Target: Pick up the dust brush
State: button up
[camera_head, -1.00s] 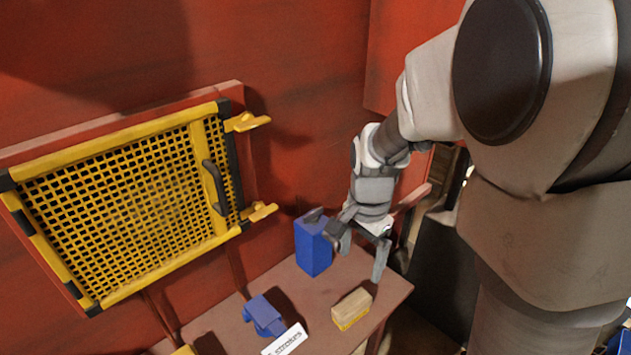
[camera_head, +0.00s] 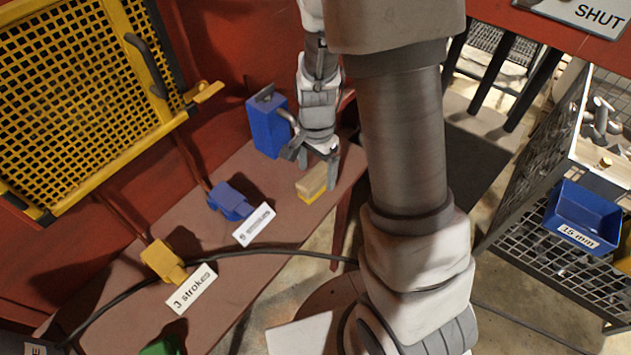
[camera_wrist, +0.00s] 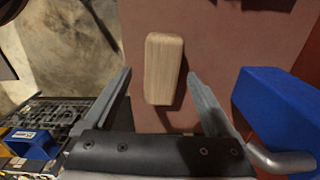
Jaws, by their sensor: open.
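The dust brush (camera_head: 311,182) is a pale wooden block with a yellow lower edge, lying on the reddish-brown bench (camera_head: 275,188) near its right end. In the wrist view the brush (camera_wrist: 163,68) shows its wooden top, long side running away from me. My gripper (camera_head: 312,163) points down just above the brush. In the wrist view the open gripper (camera_wrist: 160,78) has one finger on each side of the near part of the brush, with nothing held. I cannot tell how much height is left between the fingertips and the brush.
A tall blue box (camera_head: 266,125) with a grey handle stands close behind my gripper and shows at the wrist view's right (camera_wrist: 275,108). A blue block (camera_head: 230,201) and a yellow block (camera_head: 163,262) sit left with labels. A black cable (camera_head: 270,252) crosses the bench.

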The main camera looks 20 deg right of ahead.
aim_at(315, 175)
notch_tip(315, 175, down, 4)
jog(key=shift+a+f+b, duration=0.1)
jog(key=shift+b, duration=0.3)
jog(key=shift+w, duration=0.1)
grip_shut()
jog(key=shift+r, duration=0.2)
notch_tip(315, 175, up, 4)
jog(key=shift+r+p, duration=0.1)
jog(key=shift+p, duration=0.55)
jog(key=s+d+r, duration=0.6)
jog(key=d, duration=0.4)
jog(key=shift+r+p, duration=0.3)
jog(key=shift+p, duration=0.15)
